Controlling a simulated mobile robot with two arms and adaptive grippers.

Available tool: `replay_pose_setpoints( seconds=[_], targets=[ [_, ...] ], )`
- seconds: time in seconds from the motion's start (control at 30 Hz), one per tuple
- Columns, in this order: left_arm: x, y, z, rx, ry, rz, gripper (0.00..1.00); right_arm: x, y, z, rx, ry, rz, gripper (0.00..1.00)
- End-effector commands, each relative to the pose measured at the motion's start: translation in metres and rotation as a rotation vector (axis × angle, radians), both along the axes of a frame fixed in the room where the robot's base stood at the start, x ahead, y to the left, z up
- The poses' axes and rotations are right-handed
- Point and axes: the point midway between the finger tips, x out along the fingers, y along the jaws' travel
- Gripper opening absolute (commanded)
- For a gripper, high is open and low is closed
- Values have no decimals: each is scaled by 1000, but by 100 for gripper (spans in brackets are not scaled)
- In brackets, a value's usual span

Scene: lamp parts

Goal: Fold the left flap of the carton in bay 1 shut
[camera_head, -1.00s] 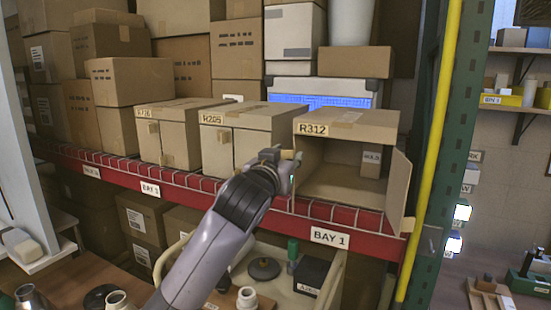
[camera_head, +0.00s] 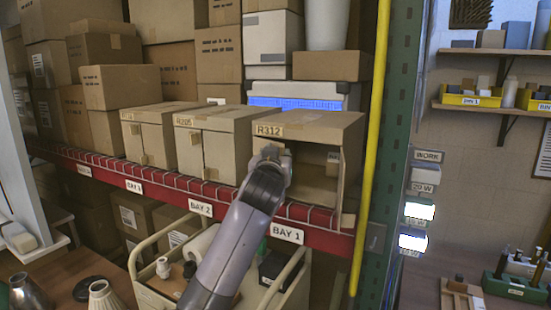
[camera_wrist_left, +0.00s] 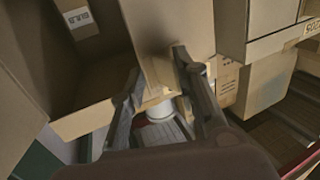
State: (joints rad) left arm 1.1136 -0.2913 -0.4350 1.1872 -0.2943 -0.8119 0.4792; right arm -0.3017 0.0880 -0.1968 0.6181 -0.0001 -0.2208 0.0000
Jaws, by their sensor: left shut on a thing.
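The carton labelled R312 (camera_head: 323,125) stands on the shelf above the BAY 1 sign (camera_head: 287,235), with its front open. My left gripper (camera_head: 272,156) is at the left part of its opening, just under the top edge. In the left wrist view, my gripper (camera_wrist_left: 160,100) is shut on the left flap (camera_wrist_left: 165,38), a tan panel with a small tab between the fingers. In the head view, my gripper and arm hide most of that flap. The right flap (camera_head: 350,180) stands open, pointing outward. A small box (camera_head: 333,158) is inside the carton. My right gripper is out of view.
Two closed cartons (camera_head: 222,145) stand left of R312. A yellow pole (camera_head: 370,150) and green rack upright (camera_head: 398,150) are close on the right. A cream cart (camera_head: 155,290) stands below the shelf, holding several parts.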

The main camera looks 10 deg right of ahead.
Motion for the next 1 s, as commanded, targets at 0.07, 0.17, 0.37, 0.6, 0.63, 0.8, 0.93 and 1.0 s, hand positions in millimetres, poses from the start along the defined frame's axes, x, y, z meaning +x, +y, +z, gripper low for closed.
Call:
replay_pose_setpoints(
  seconds=[0.07,0.17,0.37,0.6,0.63,0.8,0.93,1.0],
  targets=[
    [2,-3,-3,2,7,5,0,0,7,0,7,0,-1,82],
    [3,-3,-4,3,7,11,0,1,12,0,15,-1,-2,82],
    [4,-2,-4,3,8,15,0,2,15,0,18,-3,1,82],
    [5,-1,-5,3,9,17,33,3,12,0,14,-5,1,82],
    [5,-1,-4,3,9,17,35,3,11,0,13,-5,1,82],
    [5,-1,-3,2,6,17,47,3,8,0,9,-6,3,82],
    [4,-1,-2,3,3,16,47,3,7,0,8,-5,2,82],
    [4,-1,-2,3,3,16,47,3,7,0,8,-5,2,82]
  ],
)
